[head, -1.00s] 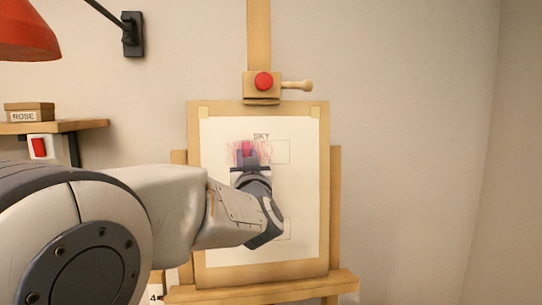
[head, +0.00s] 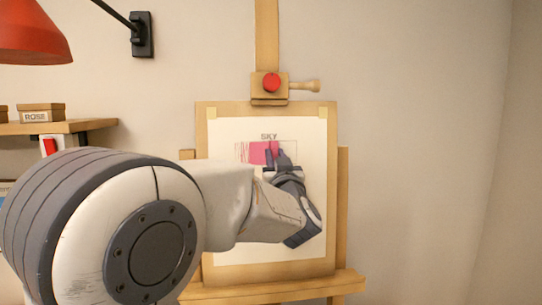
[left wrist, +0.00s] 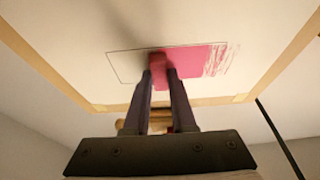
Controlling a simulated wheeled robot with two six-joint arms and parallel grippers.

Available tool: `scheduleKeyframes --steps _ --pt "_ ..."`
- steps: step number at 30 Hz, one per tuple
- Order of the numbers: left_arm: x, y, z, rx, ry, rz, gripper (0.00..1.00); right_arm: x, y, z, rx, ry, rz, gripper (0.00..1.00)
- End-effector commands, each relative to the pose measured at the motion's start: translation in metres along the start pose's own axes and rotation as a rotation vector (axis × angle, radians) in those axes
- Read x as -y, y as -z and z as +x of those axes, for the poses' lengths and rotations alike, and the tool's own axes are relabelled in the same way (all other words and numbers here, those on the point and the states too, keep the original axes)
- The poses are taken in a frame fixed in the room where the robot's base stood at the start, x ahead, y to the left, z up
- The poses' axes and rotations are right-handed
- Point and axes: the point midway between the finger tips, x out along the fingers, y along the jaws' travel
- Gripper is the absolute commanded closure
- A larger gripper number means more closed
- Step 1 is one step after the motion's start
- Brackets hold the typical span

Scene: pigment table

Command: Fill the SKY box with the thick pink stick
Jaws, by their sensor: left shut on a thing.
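The paper (head: 228,200) is on the easel, with the outlined SKY box (head: 290,147) in its upper part. Solid pink covers the left and middle of the box (head: 258,153); its right end is bare. Loose pink strokes show at the far left, and in the left wrist view (left wrist: 218,60) they seem to run past the outline. My left gripper (head: 274,155) is shut on the thick pink stick (left wrist: 157,63), its tip at the paper, at the border between pink and bare paper. The fingers hide part of the box. My right gripper is not in view.
The easel's wooden clamp with a red knob (head: 271,83) is above the paper. A shelf (head: 70,127) with a ROSE box (head: 41,113) and a red lamp (head: 35,40) are at the left. Wall to the right is clear.

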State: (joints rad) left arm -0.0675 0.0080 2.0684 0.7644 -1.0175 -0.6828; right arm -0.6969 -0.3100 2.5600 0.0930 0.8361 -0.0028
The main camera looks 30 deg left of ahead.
Motion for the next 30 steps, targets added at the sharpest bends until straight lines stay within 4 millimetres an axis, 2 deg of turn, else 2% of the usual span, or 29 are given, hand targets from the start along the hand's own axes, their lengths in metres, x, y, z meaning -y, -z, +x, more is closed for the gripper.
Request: scheduleKeyframes --steps 30 --pt "-0.047 0.001 0.0 0.0 -0.001 0.0 1.0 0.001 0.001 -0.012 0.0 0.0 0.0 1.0"
